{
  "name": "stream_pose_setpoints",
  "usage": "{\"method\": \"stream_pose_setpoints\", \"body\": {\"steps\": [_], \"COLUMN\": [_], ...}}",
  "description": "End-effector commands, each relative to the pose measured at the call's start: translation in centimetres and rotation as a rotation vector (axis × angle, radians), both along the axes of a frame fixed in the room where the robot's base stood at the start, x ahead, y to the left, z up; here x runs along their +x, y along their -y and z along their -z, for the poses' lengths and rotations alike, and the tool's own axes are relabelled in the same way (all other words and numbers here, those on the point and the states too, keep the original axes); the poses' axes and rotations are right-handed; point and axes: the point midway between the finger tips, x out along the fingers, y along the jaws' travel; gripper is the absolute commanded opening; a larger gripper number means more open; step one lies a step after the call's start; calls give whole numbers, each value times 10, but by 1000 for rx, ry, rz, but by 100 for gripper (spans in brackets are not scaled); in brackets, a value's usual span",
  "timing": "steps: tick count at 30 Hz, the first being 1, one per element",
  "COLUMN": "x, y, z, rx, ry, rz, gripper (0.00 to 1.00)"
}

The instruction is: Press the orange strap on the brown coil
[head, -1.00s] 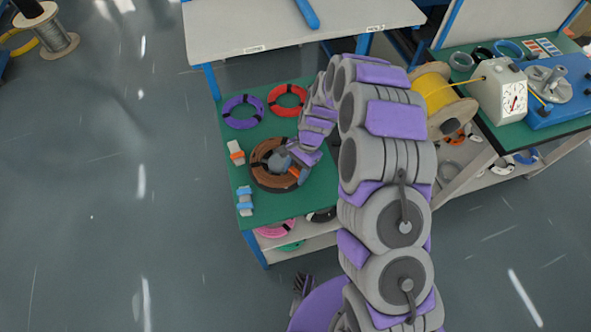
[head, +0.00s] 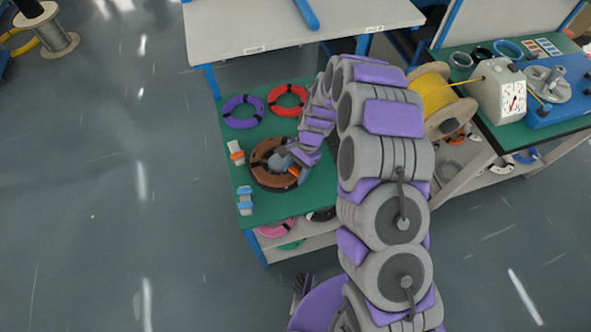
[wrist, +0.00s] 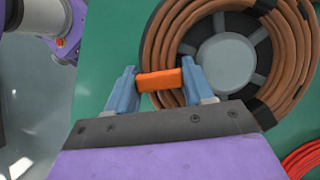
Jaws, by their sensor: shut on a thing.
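The brown coil (head: 260,177) lies flat on the green bench top in the head view. It fills the upper right of the wrist view (wrist: 165,45), with black bands around it and a grey hub in its middle. My gripper (wrist: 160,80) is shut on an orange strap (wrist: 159,81), which spans between its two blue-grey fingers. The held strap overlaps the coil's near side in the wrist view; I cannot tell whether it touches. In the head view the strap (head: 294,171) shows at the coil's right part, and my gripper partly covers the coil.
A purple coil (head: 242,112) and a red coil (head: 287,100) lie behind the brown one. Left of it are a stand with orange (head: 236,153) and one with blue straps (head: 244,200). A raised white shelf (head: 290,30) stands behind.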

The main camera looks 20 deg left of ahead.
Motion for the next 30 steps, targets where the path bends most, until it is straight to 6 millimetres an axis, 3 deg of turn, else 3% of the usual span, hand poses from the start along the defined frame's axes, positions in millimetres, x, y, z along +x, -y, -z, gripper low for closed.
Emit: {"method": "stream_pose_setpoints", "body": {"steps": [8, 9, 17, 30], "x": [-1, -1, 0, 2], "y": [1, 1, 0, -2], "z": [1, 1, 0, -2], "rx": [-2, -1, 0, 3], "ry": [-2, -2, 0, 7], "rz": [-1, -1, 0, 3], "gripper": [35, 56, 81, 82]}}
